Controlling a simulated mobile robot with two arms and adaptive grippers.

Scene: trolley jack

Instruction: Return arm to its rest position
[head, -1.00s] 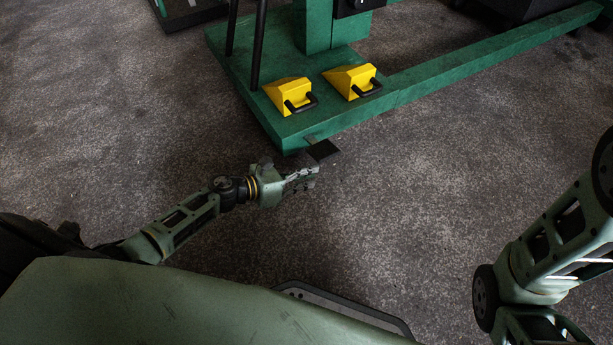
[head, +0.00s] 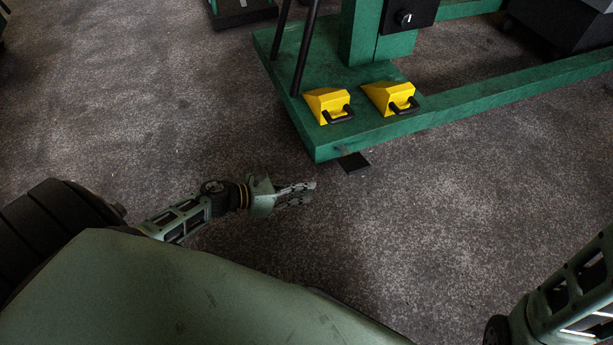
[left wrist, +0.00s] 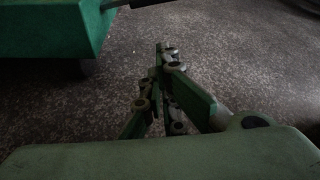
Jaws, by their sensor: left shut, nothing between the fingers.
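My left gripper (head: 298,193) is in the middle of the head view, shut and empty, above the bare floor. It is apart from the green machine base (head: 480,104) and sits below and left of its near corner. In the left wrist view the shut fingers (left wrist: 163,65) point away over the floor, and a green base corner (left wrist: 50,30) shows at the upper left. My right arm shows only in part at the lower right of the head view; its gripper is out of frame.
Two yellow wedge blocks with black handles (head: 327,104) (head: 388,97) rest on the green base. A dark box (head: 565,25) stands at the upper right. The floor (head: 400,230) around my left gripper is clear.

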